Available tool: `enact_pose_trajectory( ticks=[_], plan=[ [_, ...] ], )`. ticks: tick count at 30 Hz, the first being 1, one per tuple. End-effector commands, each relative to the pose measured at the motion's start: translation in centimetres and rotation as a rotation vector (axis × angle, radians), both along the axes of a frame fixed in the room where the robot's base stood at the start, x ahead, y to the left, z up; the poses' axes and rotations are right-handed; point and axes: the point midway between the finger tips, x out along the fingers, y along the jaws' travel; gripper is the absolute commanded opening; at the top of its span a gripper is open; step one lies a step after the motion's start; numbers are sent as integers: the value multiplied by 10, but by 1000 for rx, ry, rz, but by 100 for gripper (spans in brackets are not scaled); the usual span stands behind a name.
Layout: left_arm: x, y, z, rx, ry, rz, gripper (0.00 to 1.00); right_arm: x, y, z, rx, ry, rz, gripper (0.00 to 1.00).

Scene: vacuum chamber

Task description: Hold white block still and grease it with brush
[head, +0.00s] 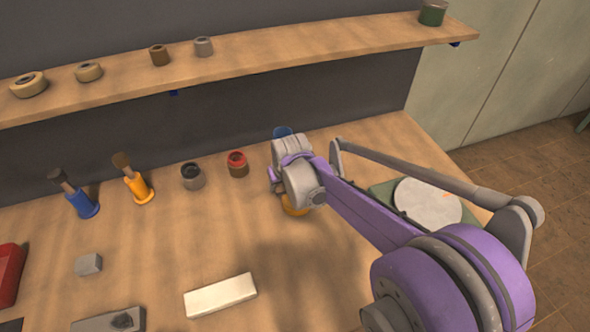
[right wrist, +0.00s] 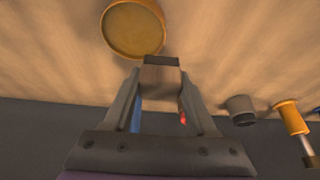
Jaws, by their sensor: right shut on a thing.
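The white block (head: 220,295) lies flat on the wooden table near the front, with no gripper on it. My right gripper (right wrist: 160,72) is shut on a small grey-brown thing with a dark end, which looks like the brush (right wrist: 160,61); only a short part shows between the fingertips. A round orange-yellow dish (right wrist: 133,29) sits just beyond the fingertips. In the head view the dish (head: 294,211) is partly hidden below my right gripper (head: 283,190), and the held thing is mostly hidden. My left gripper is not in view.
A grey cup (head: 191,178) and a red cup (head: 237,165) stand nearby. A grey cube (head: 89,264) lies left. A round pale plate (head: 427,203) is right. A shelf (head: 290,46) runs behind.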

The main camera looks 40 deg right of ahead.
Motion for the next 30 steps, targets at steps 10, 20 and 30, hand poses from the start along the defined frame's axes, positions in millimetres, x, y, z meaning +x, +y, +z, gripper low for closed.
enact_pose_trajectory(
  ticks=[10,20,30],
  plan=[
    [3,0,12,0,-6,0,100,-23,-41,13,2,-4,-105,12],
    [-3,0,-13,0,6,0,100,-23,-41,-17,2,-2,-104,12],
    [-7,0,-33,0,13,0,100,-23,-40,-43,2,-4,-103,12]
  ],
)
